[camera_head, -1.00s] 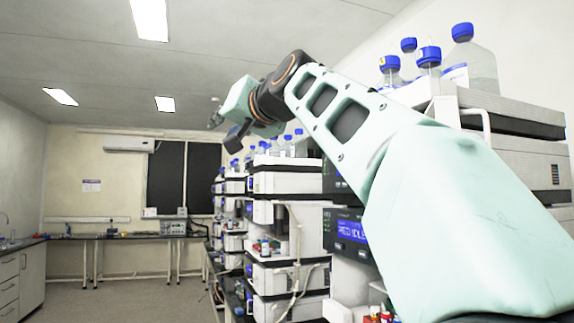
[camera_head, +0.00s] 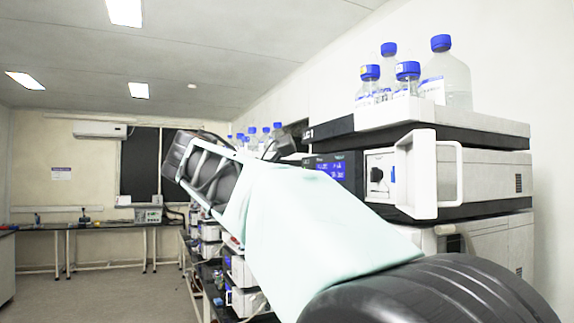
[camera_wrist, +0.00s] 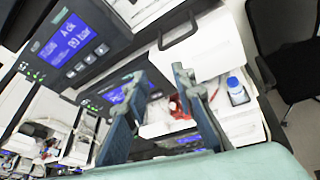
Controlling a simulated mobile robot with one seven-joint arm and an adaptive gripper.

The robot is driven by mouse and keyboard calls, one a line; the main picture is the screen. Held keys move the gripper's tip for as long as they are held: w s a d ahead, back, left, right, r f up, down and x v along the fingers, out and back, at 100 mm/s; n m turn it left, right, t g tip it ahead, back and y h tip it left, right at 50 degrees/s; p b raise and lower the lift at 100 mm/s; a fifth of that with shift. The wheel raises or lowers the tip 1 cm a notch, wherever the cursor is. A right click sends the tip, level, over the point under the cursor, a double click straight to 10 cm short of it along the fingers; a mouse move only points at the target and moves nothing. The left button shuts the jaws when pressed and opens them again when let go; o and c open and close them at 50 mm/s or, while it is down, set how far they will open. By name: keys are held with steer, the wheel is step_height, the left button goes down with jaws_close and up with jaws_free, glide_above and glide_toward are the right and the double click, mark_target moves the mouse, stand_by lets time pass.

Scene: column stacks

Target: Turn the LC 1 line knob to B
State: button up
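The LC 1 unit (camera_head: 320,131) stands at the right in the head view, tagged on its dark upper edge. A small black knob (camera_head: 377,176) sits on its white front panel, beside a large white handle. Its setting and any letters around it are too small to read. In the wrist view my gripper (camera_wrist: 158,82) has its two blue-grey fingers well apart with nothing between them. It points at stacked instruments with lit blue displays (camera_wrist: 70,38). I cannot make out the knob there. In the head view my arm hides most of the gripper.
Blue-capped bottles (camera_head: 446,80) stand on top of the stack. The white handle (camera_head: 436,175) sticks out beside the knob. The wrist view shows a dark drawer handle (camera_wrist: 178,28), a blue-capped bottle (camera_wrist: 237,90) and a black chair (camera_wrist: 285,40). Open floor (camera_head: 110,298) lies at left.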

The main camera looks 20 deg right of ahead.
mark_target(391, 173)
steer(key=s+d+r+n+g+h, duration=0.1)
steer(key=s+r+n+g+h, duration=0.15)
steer(key=s+r+h, duration=0.35)
steer(key=shift+m+g+y, duration=0.25)
steer(key=shift+m+y, duration=0.1)
steer(key=shift+y, duration=0.45)
steer(key=d, duration=0.3)
steer(key=w+d, duration=0.1)
steer(key=d, duration=0.3)
steer(key=d+r+p, duration=0.1)
steer(key=d, duration=0.2)
steer(key=shift+w+d+r, duration=0.1)
steer(key=shift+w+d, duration=0.15)
steer(key=shift+w, duration=0.1)
jaws_close()
